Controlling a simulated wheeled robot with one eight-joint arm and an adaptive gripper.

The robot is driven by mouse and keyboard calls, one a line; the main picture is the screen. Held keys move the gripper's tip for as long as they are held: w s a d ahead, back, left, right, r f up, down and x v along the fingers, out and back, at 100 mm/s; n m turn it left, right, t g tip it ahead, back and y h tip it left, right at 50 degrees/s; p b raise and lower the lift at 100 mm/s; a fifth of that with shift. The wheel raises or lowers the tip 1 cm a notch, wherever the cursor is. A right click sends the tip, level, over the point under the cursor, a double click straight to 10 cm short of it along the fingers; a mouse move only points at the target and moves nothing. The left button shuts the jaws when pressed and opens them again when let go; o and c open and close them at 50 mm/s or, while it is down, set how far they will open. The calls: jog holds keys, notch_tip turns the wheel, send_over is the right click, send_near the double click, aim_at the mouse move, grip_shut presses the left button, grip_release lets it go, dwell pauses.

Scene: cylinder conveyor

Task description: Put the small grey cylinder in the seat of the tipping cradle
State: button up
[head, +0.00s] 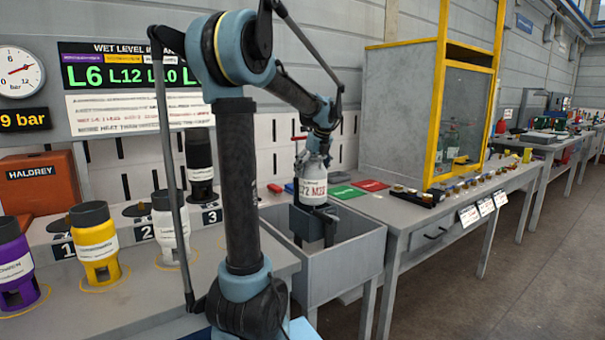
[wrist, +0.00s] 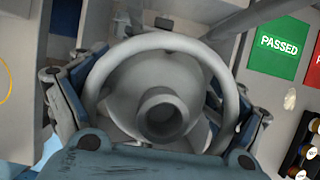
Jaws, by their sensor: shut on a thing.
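The small grey cylinder (head: 313,175), with a white label, stands roughly upright at the grey trough. My gripper (head: 318,155) is shut on its upper end from above. In the wrist view the cylinder's ring guard and round neck (wrist: 160,112) fill the space between the fingers of my gripper (wrist: 155,100). The dark tipping cradle (head: 303,222) is in the trough, directly below and around the cylinder's lower end. I cannot tell whether the cylinder's base touches the seat; the base is hidden.
The trough's rim (head: 345,246) surrounds the cradle. A green card (head: 345,192) and red card (head: 370,185) lie on the bench behind. A yellow-framed cabinet (head: 405,110) stands right.

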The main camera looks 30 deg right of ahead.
aim_at(320, 169)
jog(key=shift+f, duration=6)
jog(key=o, duration=1.6)
jog(key=shift+f, duration=0.1)
jog(key=shift+o, duration=1.2)
jog(key=v, duration=1.2)
jog(key=shift+a, duration=0.1)
